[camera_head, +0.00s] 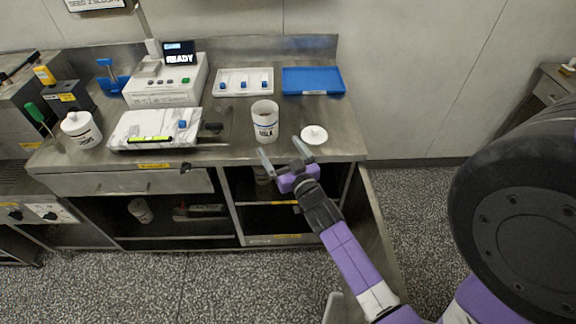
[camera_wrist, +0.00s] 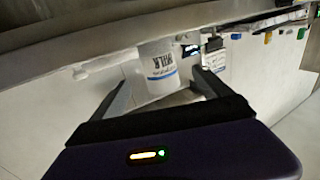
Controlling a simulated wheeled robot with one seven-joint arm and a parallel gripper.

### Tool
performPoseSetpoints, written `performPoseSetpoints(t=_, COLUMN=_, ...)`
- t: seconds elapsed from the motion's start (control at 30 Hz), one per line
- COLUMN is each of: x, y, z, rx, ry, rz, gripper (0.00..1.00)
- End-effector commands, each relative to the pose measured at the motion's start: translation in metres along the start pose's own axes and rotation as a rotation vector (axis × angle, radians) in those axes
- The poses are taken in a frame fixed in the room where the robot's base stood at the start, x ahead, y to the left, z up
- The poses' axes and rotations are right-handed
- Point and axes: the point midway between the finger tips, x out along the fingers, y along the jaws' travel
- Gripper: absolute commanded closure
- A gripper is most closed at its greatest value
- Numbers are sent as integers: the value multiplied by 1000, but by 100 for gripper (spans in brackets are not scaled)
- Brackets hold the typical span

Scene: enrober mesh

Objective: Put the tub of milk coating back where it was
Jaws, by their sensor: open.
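The white tub of milk coating (camera_head: 265,121) stands upright and without a lid on the steel counter, near its front edge. In the wrist view the tub (camera_wrist: 158,65) shows a "MILK" label and a blue band, and appears upside down in that picture. A white round lid with a knob (camera_head: 314,135) lies on the counter to the tub's right. My gripper (camera_head: 283,152) is open and empty, in front of the tub at the counter's front edge. In the wrist view the tub appears ahead between the two fingers, not gripped.
A second, lidded white tub (camera_head: 82,130) stands at the counter's left. A machine reading "READY" (camera_head: 165,82), a white tray (camera_head: 243,84) and a blue tray (camera_head: 313,80) stand behind. Open shelves below hold another tub (camera_head: 140,210); a partly hidden container (camera_head: 262,175) is behind my gripper.

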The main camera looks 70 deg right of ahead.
Motion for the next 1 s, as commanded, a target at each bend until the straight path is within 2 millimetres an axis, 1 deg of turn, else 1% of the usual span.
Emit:
performPoseSetpoints(t=0.07, x=-17, y=-15, z=5, rx=-2, ry=-14, rz=-33, gripper=11)
performPoseSetpoints(t=0.17, x=-54, y=-44, z=11, rx=-8, ry=-39, rz=-105, gripper=11)
performPoseSetpoints(t=0.2, x=-73, y=-57, z=12, rx=-14, ry=-52, rz=-143, gripper=11)
performPoseSetpoints(t=0.27, x=-105, y=-76, z=13, rx=-19, ry=-72, rz=-203, gripper=11)
performPoseSetpoints(t=0.3, x=-127, y=-88, z=12, rx=-24, ry=-84, rz=-245, gripper=11)
performPoseSetpoints(t=0.37, x=-159, y=-102, z=9, rx=-31, ry=-102, rz=-305, gripper=11)
performPoseSetpoints(t=0.4, x=-180, y=-110, z=6, rx=-34, ry=-115, rz=-345, gripper=11)
performPoseSetpoints(t=0.47, x=-211, y=-119, z=0, rx=-41, ry=-134, rz=-404, gripper=11)
performPoseSetpoints(t=0.5, x=-230, y=-123, z=-6, rx=-47, ry=-145, rz=-443, gripper=11)
performPoseSetpoints(t=0.57, x=-259, y=-128, z=-14, rx=-55, ry=-164, rz=-500, gripper=11)
performPoseSetpoints(t=0.6, x=-277, y=-130, z=-21, rx=-61, ry=-176, rz=-538, gripper=11)
performPoseSetpoints(t=0.7, x=-316, y=-132, z=-40, rx=-75, ry=-205, rz=-624, gripper=11)
performPoseSetpoints(t=0.8, x=-345, y=-130, z=-58, rx=-88, ry=-228, rz=-694, gripper=11)
performPoseSetpoints(t=0.9, x=-362, y=-128, z=-72, rx=-98, ry=-244, rz=-742, gripper=11)
performPoseSetpoints(t=1.0, x=-371, y=-127, z=-81, rx=-104, ry=-253, rz=-768, gripper=11)
